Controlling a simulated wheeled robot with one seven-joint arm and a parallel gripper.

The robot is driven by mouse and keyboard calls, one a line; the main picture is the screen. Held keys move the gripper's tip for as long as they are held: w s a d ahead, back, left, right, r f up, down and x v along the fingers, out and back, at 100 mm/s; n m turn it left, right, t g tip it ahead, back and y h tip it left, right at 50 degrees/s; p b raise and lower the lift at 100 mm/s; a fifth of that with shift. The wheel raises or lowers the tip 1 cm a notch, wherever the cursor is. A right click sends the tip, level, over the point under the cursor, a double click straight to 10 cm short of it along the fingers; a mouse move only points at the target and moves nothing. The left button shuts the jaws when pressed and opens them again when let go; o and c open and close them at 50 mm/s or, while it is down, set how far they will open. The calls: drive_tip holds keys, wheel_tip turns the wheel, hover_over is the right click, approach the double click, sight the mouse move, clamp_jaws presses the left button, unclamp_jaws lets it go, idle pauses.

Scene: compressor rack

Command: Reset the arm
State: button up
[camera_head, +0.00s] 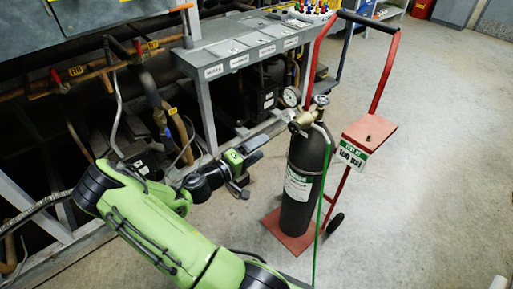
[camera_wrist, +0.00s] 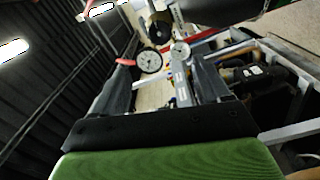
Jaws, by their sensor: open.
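My green arm reaches in from the bottom of the head view. My gripper (camera_head: 248,174) is at its end, left of the dark gas cylinder and apart from it in that view. In the wrist view my gripper (camera_wrist: 160,75) shows two dark fingers spread apart with nothing held between them. Beyond the fingers, the wrist view shows a round gauge (camera_wrist: 149,61) and a smaller gauge (camera_wrist: 180,50).
A dark cylinder (camera_head: 304,185) with a regulator stands on a red hand cart (camera_head: 385,72). A grey bench (camera_head: 235,55) and compressor rack with pipes (camera_head: 150,90) are at left. The concrete floor (camera_head: 440,180) at right is mostly clear.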

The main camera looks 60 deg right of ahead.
drive_tip(key=shift+a, duration=0.1)
idle(0.6)
drive_tip(key=w+a+r+t+y, duration=0.1)
drive_tip(key=w+a+t+y, duration=0.2)
drive_tip(key=a, duration=0.4)
drive_tip(key=w+a+r+t+y, duration=0.1)
drive_tip(key=a+t+y, duration=0.1)
drive_tip(key=a+y, duration=0.4)
drive_tip(key=w+a+r+t+y, duration=0.1)
drive_tip(key=w+a+t+y, duration=0.15)
drive_tip(key=a, duration=0.65)
drive_tip(key=s+a+r+n+t+y, duration=0.3)
drive_tip(key=a+r+n, duration=0.15)
drive_tip(key=a, duration=0.25)
drive_tip(key=s+a+r+n+t+y, duration=0.25)
drive_tip(key=s+a+r, duration=0.2)
drive_tip(key=a, duration=0.35)
wheel_tip(320, 180, up, 14)
drive_tip(key=p, duration=1.2)
drive_tip(key=shift+w+p, duration=0.2)
drive_tip(key=shift+p, duration=0.2)
drive_tip(key=shift+f, duration=0.15)
